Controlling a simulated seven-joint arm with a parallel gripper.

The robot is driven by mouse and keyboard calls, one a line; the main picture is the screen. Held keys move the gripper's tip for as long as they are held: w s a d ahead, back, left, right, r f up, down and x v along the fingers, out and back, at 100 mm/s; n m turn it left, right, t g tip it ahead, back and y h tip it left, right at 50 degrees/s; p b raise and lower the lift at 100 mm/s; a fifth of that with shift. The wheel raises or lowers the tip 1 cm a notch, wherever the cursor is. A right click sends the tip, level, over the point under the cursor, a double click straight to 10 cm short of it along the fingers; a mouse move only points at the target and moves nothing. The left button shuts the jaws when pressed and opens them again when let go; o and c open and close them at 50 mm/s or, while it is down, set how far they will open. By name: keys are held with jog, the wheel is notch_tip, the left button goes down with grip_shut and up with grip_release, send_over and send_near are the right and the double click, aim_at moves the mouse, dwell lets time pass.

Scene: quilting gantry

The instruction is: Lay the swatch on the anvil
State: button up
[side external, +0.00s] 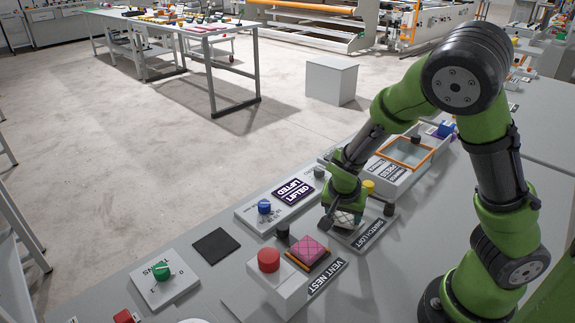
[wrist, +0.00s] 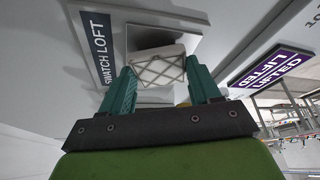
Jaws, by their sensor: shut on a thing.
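My gripper (side external: 344,212) is at the plate marked SWATCH LOFT (side external: 362,238), fingers down. It is shut on a white quilted swatch (side external: 346,218) with dark crossed stitch lines. In the wrist view the swatch (wrist: 158,68) sits between the two green fingers (wrist: 162,78). A dark square surface (wrist: 152,40), which may be the anvil, shows just behind the swatch on the SWATCH LOFT plate. I cannot tell whether the swatch touches it. A pink quilted swatch (side external: 308,251) lies in the VENT NEST station.
A display reading LIFTED (side external: 294,190) with a blue knob (side external: 264,207) stands left of the gripper. A red button (side external: 268,260) is in front. A black square pad (side external: 215,245) and a green knob (side external: 161,270) lie farther left. An orange-rimmed tray (side external: 408,152) is behind.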

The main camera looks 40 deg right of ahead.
jog(key=shift+f, duration=0.35)
jog(key=shift+f, duration=0.15)
jog(key=o, duration=1)
jog(key=s+a+r+n+t+y, duration=0.1)
jog(key=s+a+r+n+y, duration=0.1)
jog(key=r, duration=0.5)
jog(key=s+a+r+n+t+y, duration=0.2)
jog(key=s+a+r+n, duration=0.1)
jog(key=r, duration=0.5)
jog(key=s+a+r+n+t+y, duration=0.2)
jog(key=s+r+n, duration=0.2)
jog(key=r, duration=0.4)
jog(key=shift+a, duration=0.4)
